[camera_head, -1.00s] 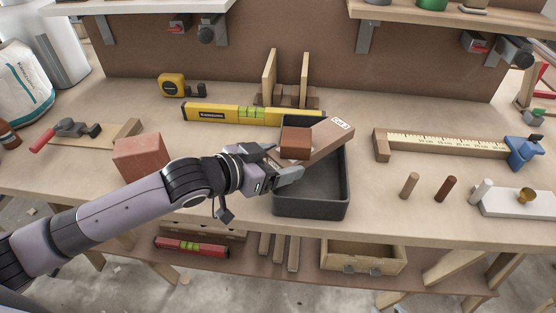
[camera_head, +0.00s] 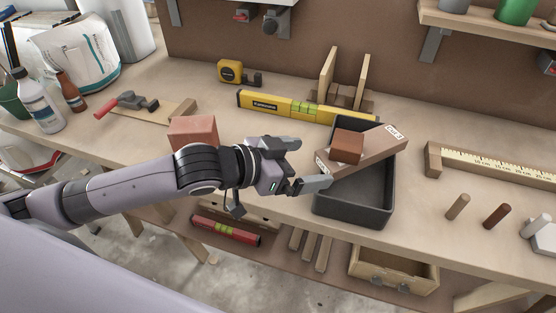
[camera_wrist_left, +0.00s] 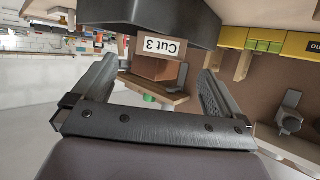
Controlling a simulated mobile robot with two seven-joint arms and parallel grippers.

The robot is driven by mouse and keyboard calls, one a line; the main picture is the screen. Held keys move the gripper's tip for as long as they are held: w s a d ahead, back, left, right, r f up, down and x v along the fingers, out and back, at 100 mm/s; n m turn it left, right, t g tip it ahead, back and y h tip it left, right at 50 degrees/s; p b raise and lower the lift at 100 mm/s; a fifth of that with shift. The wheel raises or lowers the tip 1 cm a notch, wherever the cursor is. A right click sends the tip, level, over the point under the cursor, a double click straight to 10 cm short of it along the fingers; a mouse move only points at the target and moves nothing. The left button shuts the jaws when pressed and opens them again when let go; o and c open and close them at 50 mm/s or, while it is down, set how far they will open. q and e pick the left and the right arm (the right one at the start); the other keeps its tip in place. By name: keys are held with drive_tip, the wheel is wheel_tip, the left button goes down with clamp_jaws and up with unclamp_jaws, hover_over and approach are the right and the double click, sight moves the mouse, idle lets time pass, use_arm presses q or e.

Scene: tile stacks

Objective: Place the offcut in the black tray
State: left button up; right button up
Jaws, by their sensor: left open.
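A brown board labelled "Cut 3" (camera_head: 378,152) lies diagonally across the black tray (camera_head: 352,211), its ends over the tray's edges. A smaller red-brown block (camera_head: 347,147) rests on the board. I cannot tell which piece is the offcut. My left gripper (camera_head: 313,163) is open and empty, just left of the board's near end, with its jaws facing it. My right gripper is not in view.
A larger reddish block (camera_head: 193,131) stands close behind my left forearm. A yellow level (camera_head: 290,107) lies behind the tray, near upright wooden pieces (camera_head: 346,78). Several short pegs (camera_head: 497,215) stand at the right. Some bench surface between the tray and pegs is clear.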

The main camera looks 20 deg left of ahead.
use_arm(q)
drive_tip(key=v, duration=0.6)
idle(0.5)
drive_tip(key=s+a+f+n+g+y, duration=0.3)
drive_tip(key=s+a+f+y, duration=0.2)
drive_tip(key=s+f, duration=0.4)
drive_tip(key=s+a+f+n+g+y, duration=0.3)
drive_tip(key=s+a+f+n+y, duration=0.15)
drive_tip(key=s+f, duration=0.4)
drive_tip(key=w+d+f+m+t+h+p, duration=0.1)
drive_tip(key=w+d+f+t+h+p, duration=0.1)
drive_tip(key=w+f+t, duration=0.3)
drive_tip(key=shift+d+f+t+p, duration=0.15)
drive_tip(key=shift+f+t+p, duration=0.2)
drive_tip(key=shift+t+p, duration=0.45)
drive_tip(key=shift+w, duration=0.1)
idle(0.4)
